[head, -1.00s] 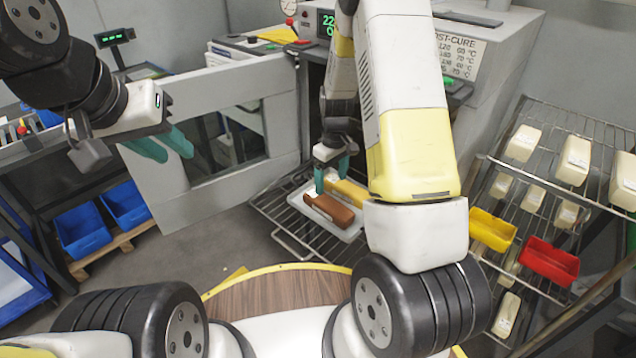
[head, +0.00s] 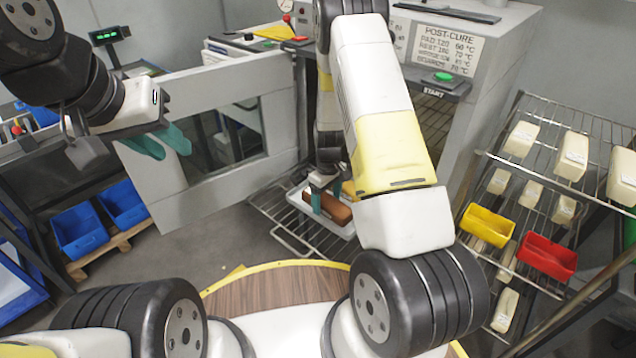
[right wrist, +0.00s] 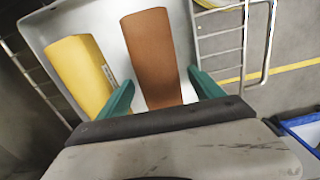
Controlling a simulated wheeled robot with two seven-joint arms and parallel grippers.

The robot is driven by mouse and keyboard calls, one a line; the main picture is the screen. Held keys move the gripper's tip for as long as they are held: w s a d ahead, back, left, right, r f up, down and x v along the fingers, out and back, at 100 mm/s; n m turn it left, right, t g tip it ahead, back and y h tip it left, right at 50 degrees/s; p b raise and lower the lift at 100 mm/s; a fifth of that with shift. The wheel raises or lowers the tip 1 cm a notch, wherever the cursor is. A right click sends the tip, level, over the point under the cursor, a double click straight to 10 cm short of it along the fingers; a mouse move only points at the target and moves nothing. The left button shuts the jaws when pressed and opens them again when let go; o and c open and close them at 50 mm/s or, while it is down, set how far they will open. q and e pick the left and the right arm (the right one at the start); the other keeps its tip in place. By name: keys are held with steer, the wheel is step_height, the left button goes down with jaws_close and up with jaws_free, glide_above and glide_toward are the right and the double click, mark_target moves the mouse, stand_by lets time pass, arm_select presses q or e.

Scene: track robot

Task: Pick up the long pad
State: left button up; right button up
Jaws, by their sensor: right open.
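A brown pad (head: 337,207) lies on a light tray (head: 348,231). It also shows in the right wrist view (right wrist: 155,60), its near end between my right fingers. A yellow pad (right wrist: 82,75) lies beside it on the tray, mostly hidden by my arm in the head view. My right gripper (head: 326,194) is open, its teal fingers on either side of the brown pad. In the right wrist view, the right gripper (right wrist: 162,85) has one finger between the two pads. Contact cannot be told. My left gripper (head: 160,141) is open and empty at the left.
The tray sits on a wire rack (head: 290,228) at the opening of the post-cure oven (head: 487,65). The grey oven door (head: 168,195) stands open to the left. A wire shelf with cream blocks, a yellow bin (head: 487,226) and a red bin (head: 546,257) stands right.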

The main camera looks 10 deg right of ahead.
steer(key=c, duration=1.5)
